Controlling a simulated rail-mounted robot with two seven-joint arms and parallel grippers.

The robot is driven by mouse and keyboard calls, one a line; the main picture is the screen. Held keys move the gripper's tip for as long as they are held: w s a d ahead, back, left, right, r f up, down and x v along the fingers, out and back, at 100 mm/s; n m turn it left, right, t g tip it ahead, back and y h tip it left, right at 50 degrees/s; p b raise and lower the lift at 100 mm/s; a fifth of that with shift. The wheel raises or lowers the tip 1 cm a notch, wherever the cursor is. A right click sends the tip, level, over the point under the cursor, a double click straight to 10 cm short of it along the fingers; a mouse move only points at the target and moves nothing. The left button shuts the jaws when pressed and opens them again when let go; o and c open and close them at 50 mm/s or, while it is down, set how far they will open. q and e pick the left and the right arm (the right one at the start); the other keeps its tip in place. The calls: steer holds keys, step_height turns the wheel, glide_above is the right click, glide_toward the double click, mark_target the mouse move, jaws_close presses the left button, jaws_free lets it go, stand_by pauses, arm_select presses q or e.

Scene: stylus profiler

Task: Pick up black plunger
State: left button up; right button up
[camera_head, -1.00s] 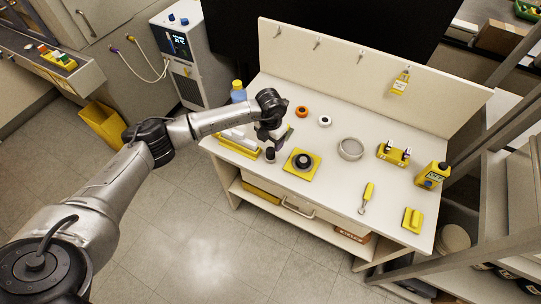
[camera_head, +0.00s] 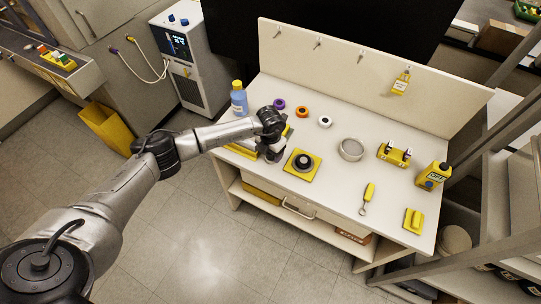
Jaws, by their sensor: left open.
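My left gripper (camera_head: 275,154) is open and points down at the front left part of the white workbench. A small upright black piece, likely the black plunger, stood there a second ago; it is now mostly hidden at the gripper's fingers, and I cannot tell whether they touch it. Right beside the gripper, a black round piece (camera_head: 303,161) sits on a yellow square plate (camera_head: 292,171). My right gripper is not in view.
On the workbench (camera_head: 325,190) stand a blue bottle (camera_head: 239,100), purple (camera_head: 279,104), orange (camera_head: 302,112) and white (camera_head: 325,121) rings, a round metal dish (camera_head: 351,149) and a yellow holder (camera_head: 394,154). The front middle is clear.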

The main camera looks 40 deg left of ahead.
arm_select(q)
steer(key=c, duration=1.2)
steer(key=shift+r, duration=0.1)
steer(key=r, duration=0.4)
steer(key=shift+d+r, duration=0.3)
steer(key=shift+d, duration=0.1)
steer(key=d+r, duration=0.6)
steer(key=d, duration=0.4)
steer(key=shift+w+d+r+p, duration=0.15)
steer(key=shift+w+d+p, duration=0.25)
steer(key=shift+w, duration=0.05)
